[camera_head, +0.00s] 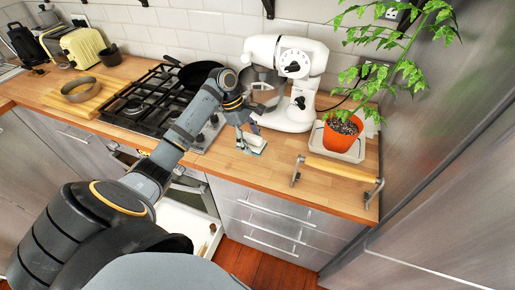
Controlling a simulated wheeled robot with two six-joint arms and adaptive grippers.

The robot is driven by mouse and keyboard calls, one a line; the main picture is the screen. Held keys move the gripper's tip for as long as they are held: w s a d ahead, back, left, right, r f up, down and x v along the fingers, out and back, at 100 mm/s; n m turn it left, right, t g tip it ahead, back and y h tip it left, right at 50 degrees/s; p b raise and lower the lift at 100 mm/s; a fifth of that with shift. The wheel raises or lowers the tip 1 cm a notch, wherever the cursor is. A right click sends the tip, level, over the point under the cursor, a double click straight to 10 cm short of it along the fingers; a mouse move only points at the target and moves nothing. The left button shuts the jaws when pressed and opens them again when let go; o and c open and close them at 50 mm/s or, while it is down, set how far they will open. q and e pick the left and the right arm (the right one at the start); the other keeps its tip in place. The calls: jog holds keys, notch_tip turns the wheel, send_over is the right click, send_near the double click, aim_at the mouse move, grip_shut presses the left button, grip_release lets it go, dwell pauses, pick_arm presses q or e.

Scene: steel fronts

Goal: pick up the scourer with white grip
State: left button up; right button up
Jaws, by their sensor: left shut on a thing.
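My left gripper (242,138) points down at the wooden worktop, just in front of the white stand mixer. It is shut on the scourer with white grip (254,141), a small block with a pale upper part and a greenish underside. The fingers partly cover it. The scourer is at or very near the worktop surface; I cannot tell whether it touches. My right gripper is not in view.
The white stand mixer (290,70) stands close behind the gripper. A potted plant (341,136) on a white tray and a wooden-handled bar (340,169) are to the right. The gas hob (150,105) with a black pan is left. A drawer (185,222) below stands open.

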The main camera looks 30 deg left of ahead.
pick_arm(q)
jog(key=s+a+r+p, duration=0.7)
jog(key=s+p, duration=0.2)
jog(key=p, duration=0.1)
jog(key=shift+s+a+r, duration=0.15)
jog(key=shift+a+r, duration=0.05)
